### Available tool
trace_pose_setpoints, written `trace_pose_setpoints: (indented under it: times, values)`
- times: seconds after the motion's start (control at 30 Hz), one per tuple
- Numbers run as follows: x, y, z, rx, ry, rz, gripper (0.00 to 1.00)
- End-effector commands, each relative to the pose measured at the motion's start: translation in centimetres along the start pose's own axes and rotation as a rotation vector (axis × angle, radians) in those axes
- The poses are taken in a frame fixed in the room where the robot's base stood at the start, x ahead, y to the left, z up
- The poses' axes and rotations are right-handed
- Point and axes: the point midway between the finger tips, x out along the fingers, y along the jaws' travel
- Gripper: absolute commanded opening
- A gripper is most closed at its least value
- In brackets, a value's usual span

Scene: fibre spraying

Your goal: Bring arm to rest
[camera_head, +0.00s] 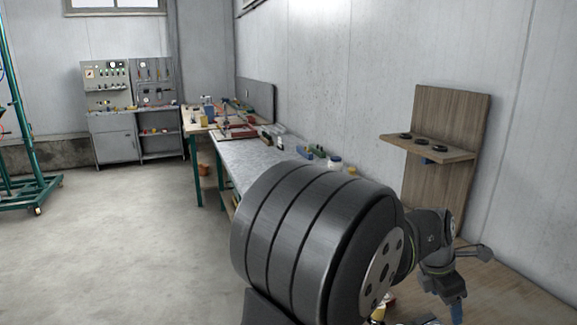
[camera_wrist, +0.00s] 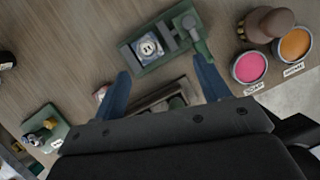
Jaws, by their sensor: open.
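My gripper (camera_wrist: 162,70) shows in the wrist view as two blue fingers spread wide apart, with nothing held between them. It hangs over a wooden table top (camera_wrist: 75,60). In the head view my arm is bent at the lower right, with a blue finger (camera_head: 457,312) pointing down near the bottom edge. A green fixture (camera_wrist: 180,60) holding a small pale square piece (camera_wrist: 149,47) lies just beyond the fingertips. A dark, partly hidden frame-like object lies below, between the fingers.
A pink pot (camera_wrist: 249,67) and an orange pot (camera_wrist: 294,43) stand at the right with a brown knobbed object (camera_wrist: 268,24). Another green fixture (camera_wrist: 45,129) is lower left. In the head view, a wooden stand (camera_head: 446,105) with a shelf rises behind my arm, against the wall.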

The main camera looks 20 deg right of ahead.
Motion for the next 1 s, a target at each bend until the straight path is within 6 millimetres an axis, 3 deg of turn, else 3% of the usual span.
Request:
trace_pose_setpoints:
  times: [0.7,1.0]
  values:
    - [-1.9,8.4,-6.6,0.313,-0.005,-0.125,0.69]
    - [-2.5,10.1,-8.3,0.397,-0.006,-0.158,0.69]
